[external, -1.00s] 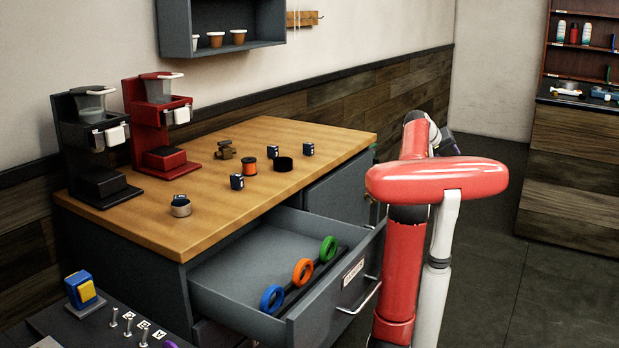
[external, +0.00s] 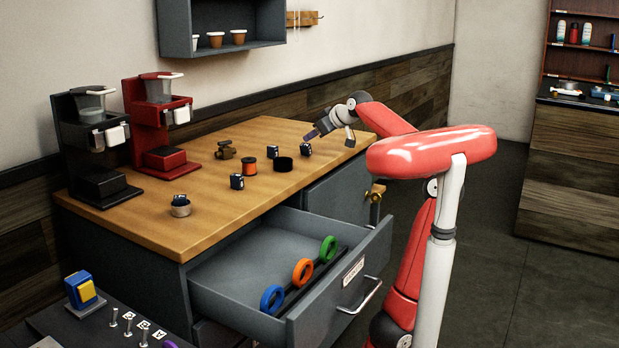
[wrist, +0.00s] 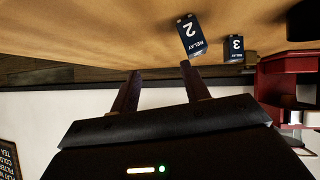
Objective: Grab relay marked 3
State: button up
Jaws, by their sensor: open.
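The relay marked 3 (wrist: 234,48) is a small dark blue block with a white number. It stands on the wooden counter in the wrist view, beyond and to the right of the relay marked 2 (wrist: 191,36). The wrist picture is upside down. My gripper (wrist: 160,70) is open and empty, its two fingers apart and touching neither relay. In the external view my gripper (external: 312,134) is above the counter's far right part, near a small dark relay block (external: 305,150). Other such blocks stand farther left; their numbers cannot be read there.
Black (external: 100,185) and red (external: 165,158) brewers stand at left. An open drawer (external: 235,285) juts out in front.

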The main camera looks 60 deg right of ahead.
aim_at(277, 147)
jog(key=a, duration=0.3)
jog(key=w+a+y, duration=0.1)
jog(key=a, duration=0.2)
jog(key=a+y, duration=0.1)
jog(key=a, duration=0.2)
jog(key=shift+w+a+r, duration=0.2)
jog(key=shift+w+r, duration=0.15)
jog(key=shift+w, duration=0.05)
jog(key=shift+w+a+f, duration=0.1)
jog(key=shift+w+a, duration=0.05)
jog(key=shift+w, duration=0.15)
jog(key=x, duration=0.2)
jog(key=p+x, duration=0.1)
jog(key=x, duration=0.1)
jog(key=a+x, duration=0.1)
jog(key=x, duration=0.1)
jog(key=shift+w, duration=0.2)
jog(key=shift+w+d+f, duration=0.1)
jog(key=shift+w+f, duration=0.15)
grip_shut()
